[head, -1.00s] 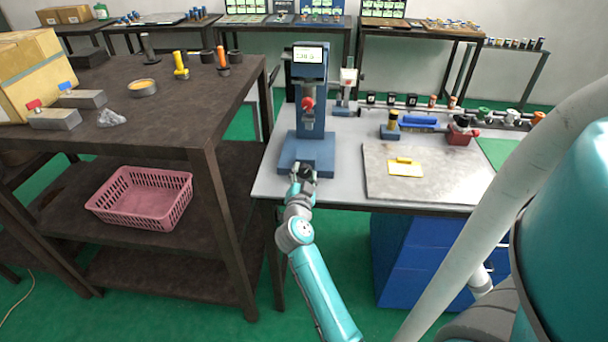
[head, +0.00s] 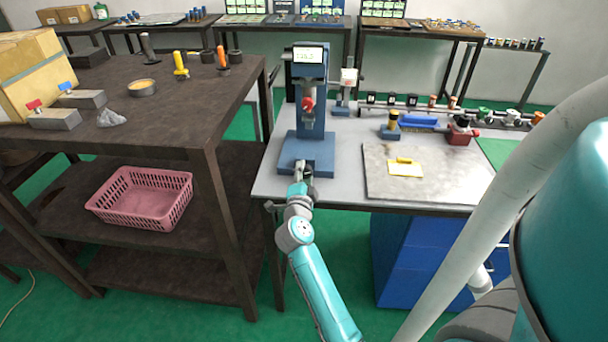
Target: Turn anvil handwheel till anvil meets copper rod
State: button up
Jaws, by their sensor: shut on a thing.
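A blue bench instrument (head: 311,75) with a lit display (head: 308,56) and a red knob (head: 308,104) stands on its wide blue base (head: 322,160) at the left of the light table. My gripper (head: 303,170) is at the front edge of this base, low down. It is shut on a small part there, most likely the anvil handwheel, which my fingers largely hide. The anvil and a copper rod in the instrument are too small to make out, so I cannot tell whether they touch. The display digits are too blurred to read.
A grey plate (head: 385,188) with a yellow item lies right of the base. A small stand (head: 347,90) is behind it, and a rack of parts (head: 420,103) runs along the back. A dark shelf unit (head: 180,125) with a pink basket (head: 145,207) is at left.

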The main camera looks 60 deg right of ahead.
dwell(0.4)
jog(key=o, duration=1.2)
jog(key=shift+f, duration=0.1)
jog(key=shift+c, duration=0.2)
jog(key=n, duration=1.2)
jog(key=s+a+n+t+y, duration=0.1)
jog(key=s+a+n+t, duration=0.1)
jog(key=a, duration=0.7)
jog(key=s+a+n+t+y, duration=0.1)
jog(key=s+a+n+t, duration=0.1)
jog(key=s+a+t, duration=0.2)
jog(key=s+a+n+t+y, duration=0.1)
jog(key=s+a+n+t, duration=0.2)
jog(key=s+a, duration=0.5)
jog(key=a, duration=0.6)
jog(key=shift+s+a, duration=0.25)
jog(key=shift+a, duration=0.05)
